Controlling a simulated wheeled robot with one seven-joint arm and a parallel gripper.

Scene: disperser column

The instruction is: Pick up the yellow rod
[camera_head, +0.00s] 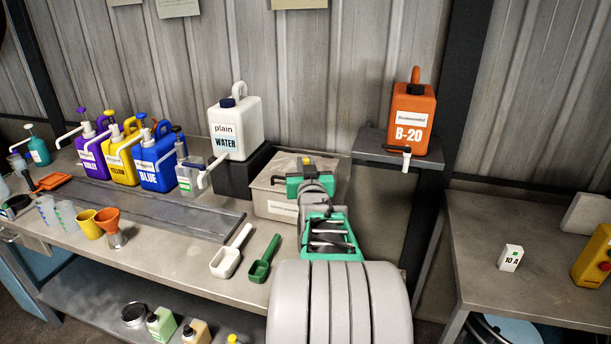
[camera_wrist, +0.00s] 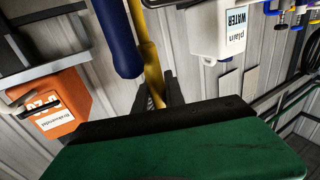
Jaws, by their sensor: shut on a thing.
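The yellow rod (camera_wrist: 150,62) shows in the wrist view, running from the top edge down between the dark fingers of my gripper (camera_wrist: 158,97). My gripper is shut on it near its lower end. A thick blue cylinder (camera_wrist: 118,40) lies alongside the rod; I cannot tell if they are joined. In the head view my gripper (camera_head: 304,174) is raised over the back of the bench, in front of the metal wall. A small yellow spot shows there, but the rest of the rod is hidden or too small to make out.
A grey box (camera_head: 275,200) stands on the bench behind my arm. The white water jug (camera_head: 236,125) is to its left, the orange B-20 jug (camera_head: 412,118) on a wall shelf to its right. White (camera_head: 230,252) and green (camera_head: 264,260) scoops lie in front.

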